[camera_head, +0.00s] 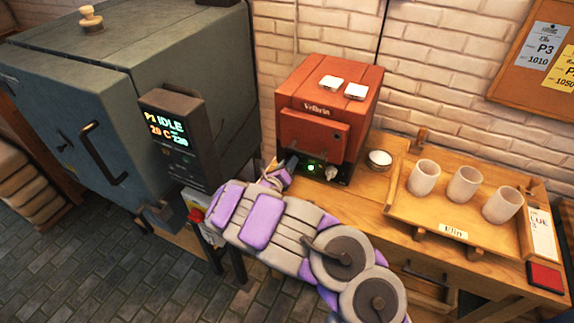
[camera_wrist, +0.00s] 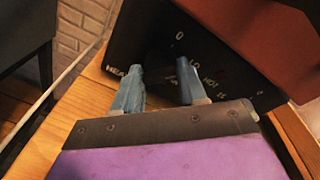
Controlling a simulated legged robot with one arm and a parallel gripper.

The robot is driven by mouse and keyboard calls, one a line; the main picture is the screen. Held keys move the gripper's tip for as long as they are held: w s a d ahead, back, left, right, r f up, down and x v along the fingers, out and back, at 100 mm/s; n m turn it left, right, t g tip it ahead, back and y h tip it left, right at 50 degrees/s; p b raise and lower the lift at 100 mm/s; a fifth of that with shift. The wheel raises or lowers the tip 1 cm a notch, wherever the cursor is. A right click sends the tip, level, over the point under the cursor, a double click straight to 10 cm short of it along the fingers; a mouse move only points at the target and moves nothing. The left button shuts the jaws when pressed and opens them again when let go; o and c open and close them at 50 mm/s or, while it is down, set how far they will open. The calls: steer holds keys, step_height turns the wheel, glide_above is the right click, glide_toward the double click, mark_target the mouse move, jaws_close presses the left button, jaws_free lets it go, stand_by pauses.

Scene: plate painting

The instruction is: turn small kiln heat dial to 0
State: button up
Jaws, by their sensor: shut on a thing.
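The small kiln (camera_head: 320,110) is a red-orange box on the wooden bench, with a black control panel (camera_head: 318,172) along its bottom front. In the wrist view, the panel (camera_wrist: 225,70) shows the marks 0, LO and HOT, and part of the word HEAT at left. My gripper (camera_wrist: 160,70) has its two blue-grey fingers at the panel, just below the 0 mark. They are shut on the heat dial, which is dark against the panel and hard to make out; its pointer cannot be read. In the head view, my gripper (camera_head: 280,174) hides the dial.
A small white bowl (camera_head: 379,160) stands right of the kiln. A wooden tray (camera_head: 440,215) further right holds three pale cups. The large grey kiln (camera_head: 60,90) stands at left, its display (camera_head: 168,130) reading IDLE. A brick wall is behind.

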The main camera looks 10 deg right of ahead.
steer(key=n, duration=0.4)
steer(key=shift+a+n+g+h+p, duration=0.15)
steer(key=shift+n+g+h+p, duration=0.15)
steer(key=shift+n+h+p, duration=0.1)
steer(key=shift+w+r+n, duration=0.15)
steer(key=shift+r+n, duration=0.05)
steer(key=shift+n, duration=0.9)
steer(key=shift+a, duration=0.1)
steer(key=o, duration=1)
steer(key=shift+f, duration=0.1)
steer(key=shift+a, duration=0.1)
steer(key=p+v, duration=0.4)
steer(key=v, duration=1.3)
steer(key=shift+a+f, duration=0.15)
steer(key=shift+f, duration=0.1)
